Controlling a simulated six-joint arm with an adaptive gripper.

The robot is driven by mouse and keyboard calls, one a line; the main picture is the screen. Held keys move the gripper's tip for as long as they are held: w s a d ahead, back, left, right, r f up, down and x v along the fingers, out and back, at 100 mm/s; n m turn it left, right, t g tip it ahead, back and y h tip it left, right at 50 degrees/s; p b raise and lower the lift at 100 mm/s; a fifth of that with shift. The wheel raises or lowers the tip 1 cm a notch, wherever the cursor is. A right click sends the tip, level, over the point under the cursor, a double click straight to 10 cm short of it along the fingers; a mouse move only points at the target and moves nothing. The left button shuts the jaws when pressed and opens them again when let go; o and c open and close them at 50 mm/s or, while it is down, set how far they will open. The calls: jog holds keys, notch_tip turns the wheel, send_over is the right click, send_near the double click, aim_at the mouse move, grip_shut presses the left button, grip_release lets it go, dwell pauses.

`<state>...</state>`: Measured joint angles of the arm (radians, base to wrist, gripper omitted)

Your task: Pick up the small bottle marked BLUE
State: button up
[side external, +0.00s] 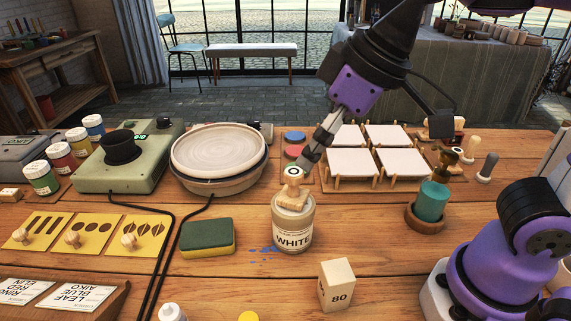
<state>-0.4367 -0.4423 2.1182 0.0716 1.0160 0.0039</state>
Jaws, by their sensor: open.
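I can read no BLUE label on any bottle here. A small jar with a blue band (93,125) stands at the back left, beyond the green machine; its label is too small to read. Only the white top of a small bottle (172,312) shows at the bottom edge, its label out of frame. A teal bottle (434,200) with a dark top stands in a wooden dish at the right. My gripper (308,163) is open, pointing down just behind the large WHITE jar (293,232). I see nothing held in it, though its tips are partly hidden.
A wooden stamp-like piece (293,190) sits on top of the WHITE jar. A turntable (218,152), a green sponge (207,237) and white tiles on wooden racks (355,165) surround it. A block marked 80 (337,287) stands in front. Black cables cross the table at the left.

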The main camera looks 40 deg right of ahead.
jog(key=s+d+f+m+h, duration=0.1)
jog(key=s+d+f+m, duration=0.1)
jog(key=d, duration=0.3)
jog(key=s+d+f+m, duration=0.1)
jog(key=d+f+m, duration=0.1)
jog(key=d, duration=0.3)
jog(key=shift+s+f+t+h, duration=0.35)
jog(key=shift+f+t+h, duration=0.05)
jog(key=shift+f, duration=0.05)
jog(key=c, duration=0.4)
jog(key=n+g+y, duration=0.4)
jog(key=n, duration=0.9)
send_near(177, 309)
notch_tip(177, 309, down, 2)
jog(key=shift+n, duration=0.3)
jog(key=x, duration=0.5)
jog(key=shift+s+a, duration=0.25)
jog(key=shift+s, duration=0.1)
jog(key=shift+w+x, duration=0.25)
jog(key=shift+x, duration=1.2)
jog(key=shift+w+x, duration=0.25)
jog(key=shift+x, duration=1.25)
